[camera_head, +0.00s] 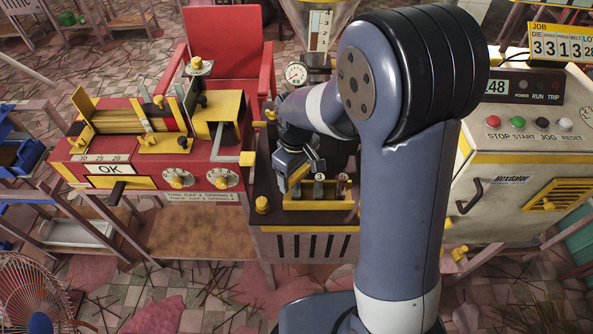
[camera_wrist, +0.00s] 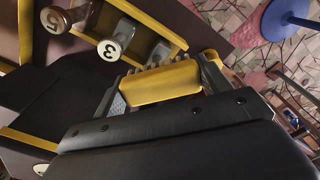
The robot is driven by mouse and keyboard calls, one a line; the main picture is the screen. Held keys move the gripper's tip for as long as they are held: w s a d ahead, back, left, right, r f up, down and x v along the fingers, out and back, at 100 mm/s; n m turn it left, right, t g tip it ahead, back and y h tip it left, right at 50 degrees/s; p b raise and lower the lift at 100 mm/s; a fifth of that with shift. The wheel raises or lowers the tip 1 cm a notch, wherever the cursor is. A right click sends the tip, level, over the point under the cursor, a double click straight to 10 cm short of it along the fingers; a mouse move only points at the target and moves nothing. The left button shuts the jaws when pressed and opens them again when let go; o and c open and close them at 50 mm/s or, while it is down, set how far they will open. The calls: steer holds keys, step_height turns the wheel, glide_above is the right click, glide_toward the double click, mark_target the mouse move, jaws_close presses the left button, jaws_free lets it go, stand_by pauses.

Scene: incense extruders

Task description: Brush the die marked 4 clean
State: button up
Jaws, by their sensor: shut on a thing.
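My gripper (camera_head: 298,170) is low over the yellow-edged die rack (camera_head: 320,204) at the front of the dark machine. In the wrist view its jaws (camera_wrist: 160,88) are shut on a yellow block (camera_wrist: 158,84) with a row of small tufts along one edge, which looks like a brush. A die marked 3 (camera_wrist: 115,44) and a brown die marked 5 (camera_wrist: 58,19) stand in the rack, apart from the block. A greyish cylinder (camera_wrist: 160,52) beside the 3 shows no readable number. I cannot make out a 4 on any die.
A red machine (camera_head: 150,155) with an OK sign stands on the left. A cream cabinet (camera_head: 520,180) with buttons stands on the right. A pressure gauge (camera_head: 296,73) and a hopper (camera_head: 322,25) rise behind the rack. The rack's far part is partly hidden by my arm.

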steer(key=shift+s, duration=0.25)
step_height(320, 180, up, 3)
steer(key=shift+s+f+p, duration=0.1)
steer(key=shift+p, duration=0.75)
steer(key=shift+r+p, duration=2.15)
steer(key=shift+r, duration=0.6)
